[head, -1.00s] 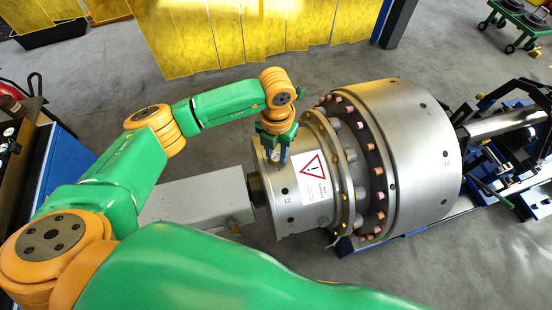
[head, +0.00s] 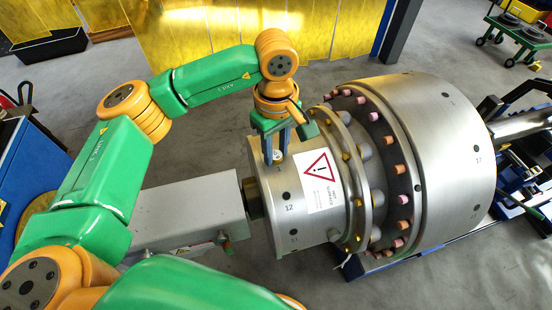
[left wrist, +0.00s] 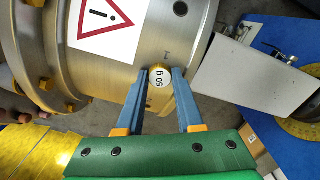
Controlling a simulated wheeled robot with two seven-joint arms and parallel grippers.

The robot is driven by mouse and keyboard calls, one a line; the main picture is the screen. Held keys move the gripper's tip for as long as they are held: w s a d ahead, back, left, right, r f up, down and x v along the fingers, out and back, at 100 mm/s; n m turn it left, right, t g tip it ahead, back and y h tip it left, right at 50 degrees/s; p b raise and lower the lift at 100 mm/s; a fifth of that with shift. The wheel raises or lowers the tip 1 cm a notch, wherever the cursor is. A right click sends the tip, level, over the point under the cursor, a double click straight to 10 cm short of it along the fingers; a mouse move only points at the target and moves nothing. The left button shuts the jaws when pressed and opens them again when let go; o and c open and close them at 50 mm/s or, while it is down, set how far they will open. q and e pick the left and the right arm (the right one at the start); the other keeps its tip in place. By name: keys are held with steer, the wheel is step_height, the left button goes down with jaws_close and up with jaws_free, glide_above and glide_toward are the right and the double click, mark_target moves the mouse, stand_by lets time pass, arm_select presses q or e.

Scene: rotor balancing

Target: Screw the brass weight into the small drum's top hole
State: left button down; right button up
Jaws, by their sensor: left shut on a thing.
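The small drum (head: 268,196) is a bare metal cylinder with a warning label and dark numbered holes around its rim. My left gripper (head: 276,158) points down at the top of this drum. In the left wrist view, its two blue fingers (left wrist: 163,74) are shut on the brass weight (left wrist: 159,78), a small round piece with a pale face marked 50 g. The weight sits at the drum's surface. The hole beneath it is hidden, so I cannot tell how deep it sits. My right gripper is in neither view.
The large drum (head: 455,150) adjoins the small drum on the right, with a bolted flange (head: 402,190) between. A grey box-shaped housing (head: 185,212) stands left of the small drum. Yellow curtains (head: 220,35) hang behind. A green cart (head: 520,35) stands at the back right.

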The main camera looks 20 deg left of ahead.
arm_select(q)
steer(key=c, duration=0.7)
jaws_free()
steer(key=shift+p, duration=0.3)
steer(key=shift+o, duration=1.2)
steer(key=shift+w, duration=0.15)
steer(key=shift+w+d, duration=0.1)
steer(key=shift+d, duration=0.05)
steer(key=shift+c, duration=0.8)
